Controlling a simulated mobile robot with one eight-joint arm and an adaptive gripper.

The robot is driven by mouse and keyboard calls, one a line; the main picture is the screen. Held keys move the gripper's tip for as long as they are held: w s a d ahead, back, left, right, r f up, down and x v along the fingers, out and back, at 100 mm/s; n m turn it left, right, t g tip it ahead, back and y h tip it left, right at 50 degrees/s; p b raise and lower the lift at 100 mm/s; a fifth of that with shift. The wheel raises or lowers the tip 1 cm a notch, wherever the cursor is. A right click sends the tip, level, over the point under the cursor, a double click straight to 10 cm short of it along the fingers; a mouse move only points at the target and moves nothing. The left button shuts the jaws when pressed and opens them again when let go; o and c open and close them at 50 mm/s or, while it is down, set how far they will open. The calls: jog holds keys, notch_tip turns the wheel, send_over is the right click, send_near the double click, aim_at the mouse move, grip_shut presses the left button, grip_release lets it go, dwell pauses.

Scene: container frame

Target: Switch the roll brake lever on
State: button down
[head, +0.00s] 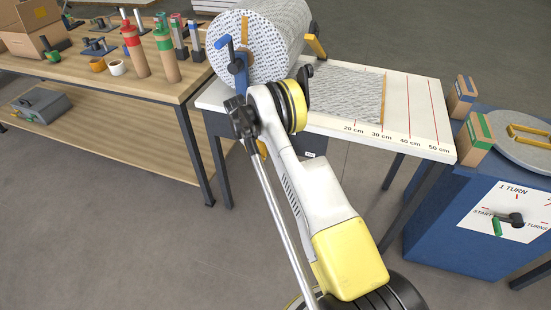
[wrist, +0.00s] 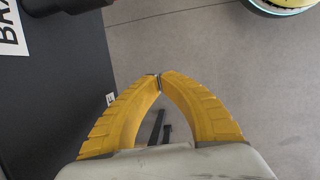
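The paper roll (head: 262,35) lies at the left end of a white-topped table, with printed sheet pulled out to its right. In the wrist view, a label with the letters "BRA" (wrist: 10,30) is cut off at the left edge of a dark panel. A black and dark red part (wrist: 66,6), possibly the brake lever, is cut off at the top; its setting cannot be told. My gripper (wrist: 158,80) is below and right of it, its yellow fingertips together with nothing seen between them. In the head view, my arm hides most of the gripper.
A blue lever-like part (head: 238,68) is at the roll's near end. The white tabletop (head: 425,95) has centimetre marks. A wooden bench (head: 105,85) with bottles stands left; a blue cabinet (head: 440,225) with a turn dial stands right. Open floor lies in front.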

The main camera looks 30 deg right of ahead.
jog(key=shift+w+a+r+p, duration=0.25)
jog(key=shift+w+a+r, duration=0.2)
jog(key=shift+w+a, duration=0.35)
jog(key=shift+w+a+r+p, duration=0.25)
jog(key=shift+w+a+r, duration=0.15)
jog(key=shift+w+a, duration=0.35)
jog(key=shift+w+d, duration=0.1)
jog(key=shift+r, duration=0.1)
